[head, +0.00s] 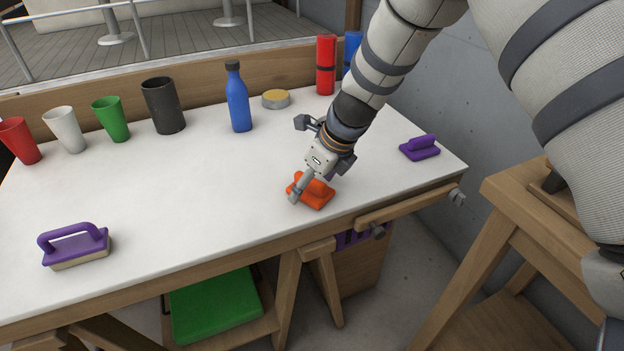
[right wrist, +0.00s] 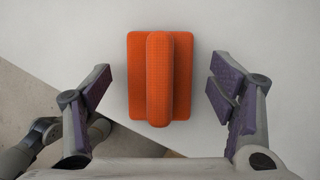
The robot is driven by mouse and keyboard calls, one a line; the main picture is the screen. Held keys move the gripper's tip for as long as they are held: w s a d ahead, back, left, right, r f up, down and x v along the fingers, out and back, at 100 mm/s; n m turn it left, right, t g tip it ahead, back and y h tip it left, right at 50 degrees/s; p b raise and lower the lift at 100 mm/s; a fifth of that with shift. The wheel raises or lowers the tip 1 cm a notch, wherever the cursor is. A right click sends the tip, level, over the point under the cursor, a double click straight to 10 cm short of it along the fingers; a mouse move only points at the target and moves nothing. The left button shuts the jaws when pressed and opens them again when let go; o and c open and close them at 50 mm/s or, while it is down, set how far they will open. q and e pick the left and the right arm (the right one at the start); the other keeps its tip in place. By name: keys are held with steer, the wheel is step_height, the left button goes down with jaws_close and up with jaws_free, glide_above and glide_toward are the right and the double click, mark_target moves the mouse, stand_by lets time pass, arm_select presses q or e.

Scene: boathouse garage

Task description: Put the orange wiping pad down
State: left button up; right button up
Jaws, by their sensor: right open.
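The orange wiping pad (head: 318,196) lies flat on the white workbench top (head: 200,225), near its front edge. In the right wrist view the pad (right wrist: 135,75) sits centred, with its ridge handle running up the picture. My right gripper (head: 312,186) is above the pad. Its two fingers (right wrist: 163,100) stand wide open, one on each side of the pad, with clear gaps between them and it. Part of the pad is hidden behind the gripper in the head view. My left gripper is not in view.
A smaller purple pad (head: 420,147) lies to the right, and a purple-handled brush (head: 75,245) at front left. Cups, a blue bottle (head: 238,98), a yellow-topped tin (head: 276,99) and a red cylinder (head: 326,65) stand along the back. A wooden stool (head: 540,220) is at right. The bench middle is clear.

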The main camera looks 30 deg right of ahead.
steer(key=v, duration=1.2)
steer(key=shift+c, duration=0.6)
jaws_close()
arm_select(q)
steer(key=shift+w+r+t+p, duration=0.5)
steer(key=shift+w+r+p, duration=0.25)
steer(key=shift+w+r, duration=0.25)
arm_select(e)
steer(key=v, duration=1.2)
steer(key=shift+w, duration=0.1)
